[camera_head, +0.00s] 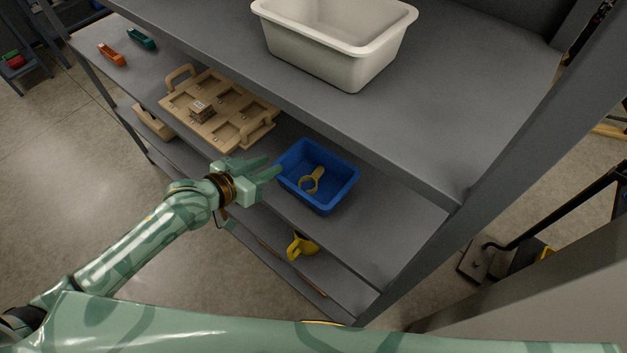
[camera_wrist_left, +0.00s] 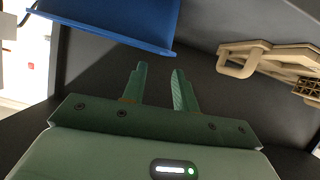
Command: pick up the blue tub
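The blue tub (camera_head: 333,193) sits on the middle grey shelf in the head view, with a yellow ring-shaped item (camera_head: 311,180) inside it. My left gripper (camera_head: 270,168) is just left of the tub, its fingers apart and empty, pointing toward the tub's left side. In the left wrist view the tub (camera_wrist_left: 110,22) shows at the upper left, and the open fingers (camera_wrist_left: 158,82) are apart from it with bare shelf between them. My right gripper is not in view.
A white bin (camera_head: 335,55) stands on the upper shelf, which overhangs the tub. A wooden tray (camera_head: 215,129) lies left of the tub on its shelf; its handle (camera_wrist_left: 240,62) shows in the wrist view. A yellow jug (camera_head: 301,247) is on the lower shelf.

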